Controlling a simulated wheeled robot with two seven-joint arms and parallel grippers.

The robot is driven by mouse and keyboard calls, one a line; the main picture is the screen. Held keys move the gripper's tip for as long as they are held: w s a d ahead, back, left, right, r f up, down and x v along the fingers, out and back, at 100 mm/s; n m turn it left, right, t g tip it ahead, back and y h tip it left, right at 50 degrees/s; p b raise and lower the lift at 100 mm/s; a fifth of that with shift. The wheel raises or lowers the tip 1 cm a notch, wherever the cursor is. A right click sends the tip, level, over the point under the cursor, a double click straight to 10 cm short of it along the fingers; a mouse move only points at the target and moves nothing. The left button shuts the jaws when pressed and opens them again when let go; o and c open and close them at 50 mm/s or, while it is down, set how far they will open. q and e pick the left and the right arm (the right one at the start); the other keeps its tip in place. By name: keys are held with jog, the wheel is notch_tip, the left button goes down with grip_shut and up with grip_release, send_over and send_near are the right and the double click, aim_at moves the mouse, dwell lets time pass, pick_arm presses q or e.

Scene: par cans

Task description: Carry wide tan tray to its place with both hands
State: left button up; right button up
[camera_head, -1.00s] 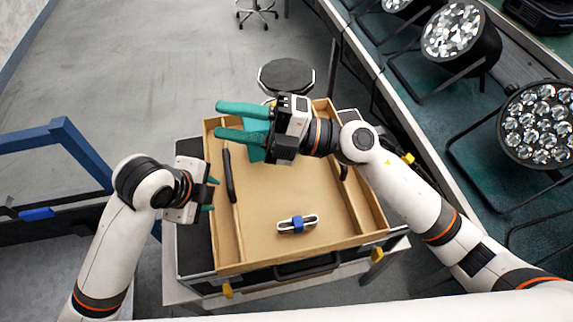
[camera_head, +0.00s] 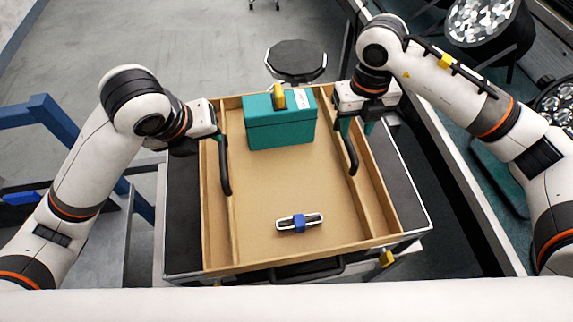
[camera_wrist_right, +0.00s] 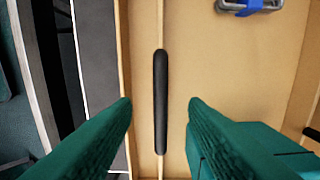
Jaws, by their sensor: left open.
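The wide tan tray (camera_head: 265,190) lies on a dark-topped case, with a black handle on each inner divider. My left gripper (camera_head: 212,139) is at the far end of the left handle (camera_head: 225,170); its fingers are mostly hidden, so I cannot tell whether it touches. My right gripper (camera_head: 356,127) is open above the far end of the right handle (camera_head: 349,155). In the right wrist view the handle (camera_wrist_right: 160,85) runs between the two teal fingers (camera_wrist_right: 160,104), with a gap on both sides.
A teal box (camera_head: 280,125) with a yellow clasp stands at the tray's far end. A small silver and blue item (camera_head: 298,222) lies near its front. A round black stool (camera_head: 296,58) is beyond the tray. A bench with lamps (camera_head: 485,25) runs along the right.

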aim_at(221, 148)
jog(key=shift+f, duration=0.5)
pick_arm(q)
jog(key=x, duration=1.2)
pick_arm(e)
notch_tip(221, 148, down, 11)
jog(key=shift+f, duration=0.1)
pick_arm(q)
grip_shut()
pick_arm(e)
grip_shut()
pick_arm(q)
jog(key=shift+w+r, duration=0.1)
pick_arm(e)
jog(key=shift+w, duration=0.1)
